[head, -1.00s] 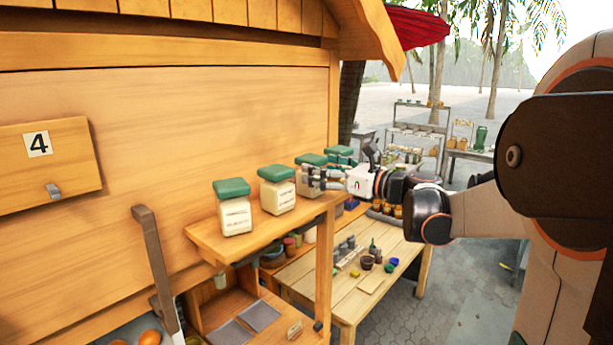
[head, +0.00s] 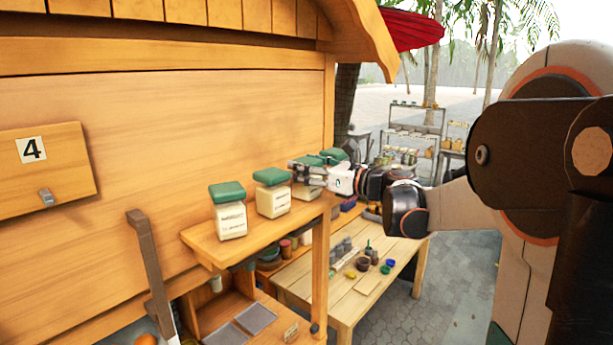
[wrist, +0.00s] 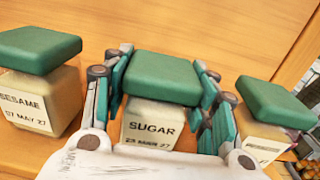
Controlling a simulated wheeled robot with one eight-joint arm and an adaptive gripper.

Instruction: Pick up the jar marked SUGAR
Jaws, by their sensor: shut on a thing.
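The SUGAR jar (wrist: 150,125), cream with a green lid, stands in the middle of the wrist view with its label facing me. My gripper (wrist: 163,75) has one finger on each side of it and is shut on it. In the head view my gripper (head: 306,172) reaches in from the right and partly hides this jar (head: 306,191), third from the left on the shelf. The SESAME jar (wrist: 42,100) stands to its left, apart from the fingers. Another green-lidded jar (wrist: 257,132) stands close on the right; its label is not readable.
The jars stand in a row on a narrow wooden shelf (head: 215,252) against a wooden wall (head: 190,120). One more jar (head: 228,215) is at the shelf's left end. A low table (head: 345,310) with small pots lies below.

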